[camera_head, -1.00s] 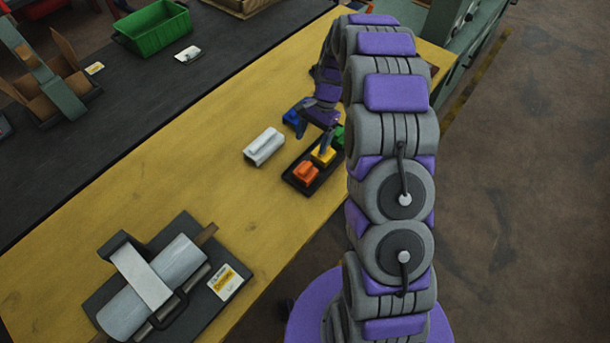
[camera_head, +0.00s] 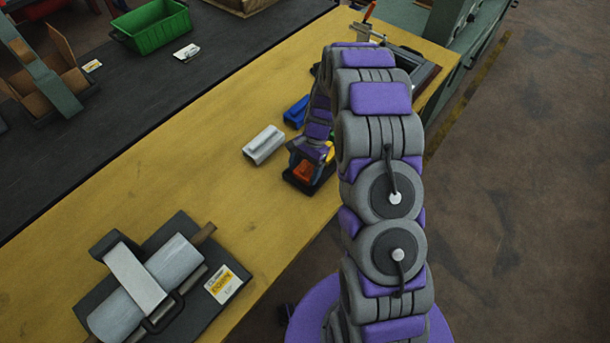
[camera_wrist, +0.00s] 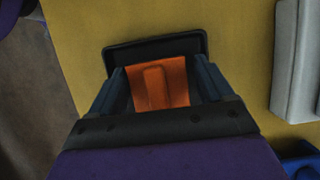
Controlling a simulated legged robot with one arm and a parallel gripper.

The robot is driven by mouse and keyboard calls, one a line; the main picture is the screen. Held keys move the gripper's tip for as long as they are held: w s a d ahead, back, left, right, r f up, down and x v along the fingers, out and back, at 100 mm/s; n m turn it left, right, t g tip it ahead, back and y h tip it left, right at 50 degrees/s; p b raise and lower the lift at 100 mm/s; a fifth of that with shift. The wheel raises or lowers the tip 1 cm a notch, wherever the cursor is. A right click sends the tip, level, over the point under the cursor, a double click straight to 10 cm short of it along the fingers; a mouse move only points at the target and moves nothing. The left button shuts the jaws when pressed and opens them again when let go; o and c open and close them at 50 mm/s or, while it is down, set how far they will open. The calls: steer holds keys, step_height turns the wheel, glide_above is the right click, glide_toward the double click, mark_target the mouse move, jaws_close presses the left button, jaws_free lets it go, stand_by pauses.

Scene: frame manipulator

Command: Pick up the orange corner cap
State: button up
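The orange corner cap (camera_head: 305,172) sits at the near end of a small black tray (camera_head: 300,187). In the wrist view the orange cap (camera_wrist: 160,84) lies between the two dark fingers of my gripper (camera_wrist: 163,82). The fingers stand apart, one on each side of the cap, with a narrow gap visible at the sides. In the head view my gripper (camera_head: 308,160) is low over the tray and partly hides it. The lower part of the cap is hidden by the gripper body in the wrist view.
A yellow cap (camera_head: 329,152) is just behind the orange one. A white block (camera_head: 264,145) and a blue part (camera_head: 296,112) lie on the yellow table (camera_head: 190,170) beside the tray. A fixture with a grey cylinder (camera_head: 145,290) is at the front left. The table between is clear.

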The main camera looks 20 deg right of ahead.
steer(key=shift+s+d+f, duration=0.1)
steer(key=shift+f, duration=0.2)
steer(key=shift+d, duration=0.3)
steer(key=shift+c, duration=0.6)
steer(key=shift+a, duration=0.35)
steer(key=c, duration=0.6)
steer(key=shift+d, duration=0.15)
